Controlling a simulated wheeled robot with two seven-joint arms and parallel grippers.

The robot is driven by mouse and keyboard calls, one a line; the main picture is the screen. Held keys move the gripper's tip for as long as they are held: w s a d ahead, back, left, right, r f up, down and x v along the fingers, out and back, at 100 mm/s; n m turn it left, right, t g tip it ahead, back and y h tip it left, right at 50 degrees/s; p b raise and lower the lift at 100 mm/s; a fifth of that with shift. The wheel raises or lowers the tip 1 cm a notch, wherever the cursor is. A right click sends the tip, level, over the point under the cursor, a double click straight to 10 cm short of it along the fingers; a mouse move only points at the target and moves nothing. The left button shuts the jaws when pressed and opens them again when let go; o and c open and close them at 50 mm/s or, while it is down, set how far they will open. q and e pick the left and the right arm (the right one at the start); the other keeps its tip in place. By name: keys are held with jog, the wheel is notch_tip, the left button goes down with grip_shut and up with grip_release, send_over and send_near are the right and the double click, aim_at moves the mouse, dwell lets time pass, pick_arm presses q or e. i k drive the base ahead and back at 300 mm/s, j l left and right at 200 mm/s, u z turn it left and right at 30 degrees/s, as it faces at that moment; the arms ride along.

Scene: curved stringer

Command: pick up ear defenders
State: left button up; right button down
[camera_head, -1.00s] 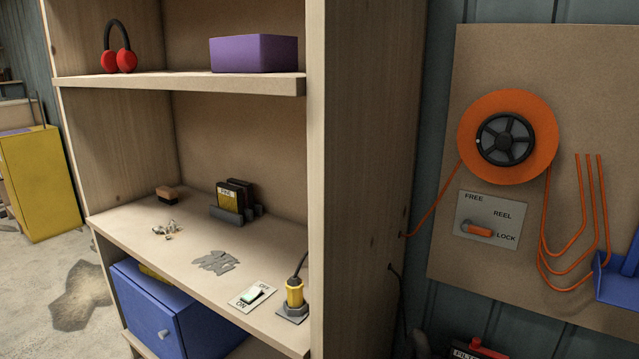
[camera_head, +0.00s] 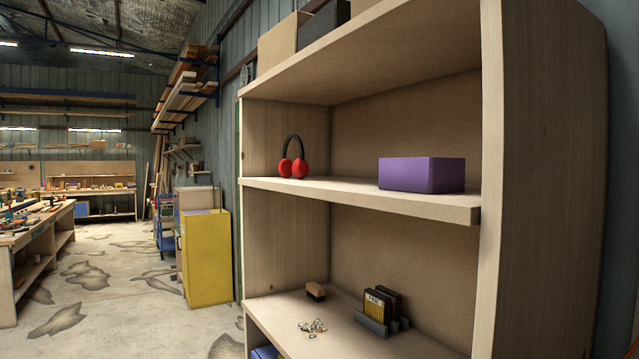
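The ear defenders (camera_head: 293,160) have red cups and a black headband. They stand upright, band up, on the upper shelf (camera_head: 350,190) of the wooden shelving unit, near its left end. They are clear of the purple box to their right. Neither of my grippers shows in the head view.
A purple box (camera_head: 421,175) sits on the same shelf to the right. The lower shelf holds a brush (camera_head: 316,291), small metal bits (camera_head: 313,327) and a dark holder with upright packs (camera_head: 378,312). A yellow cabinet (camera_head: 206,258) stands left of the unit. Open floor (camera_head: 110,300) lies further left.

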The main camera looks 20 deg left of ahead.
aim_at(300, 169)
jog(key=i+j, duration=0.2)
jog(key=j, duration=0.2)
jog(key=i+j, duration=0.25)
jog(key=j, duration=0.15)
jog(key=i+j, duration=0.2)
jog(key=j, duration=0.2)
jog(key=i+j, duration=0.25)
jog(key=j, duration=0.15)
jog(key=i+j, duration=0.2)
jog(key=j, duration=0.2)
jog(key=i+j, duration=0.25)
jog(key=j, duration=0.15)
jog(key=i+j, duration=0.2)
jog(key=j, duration=0.2)
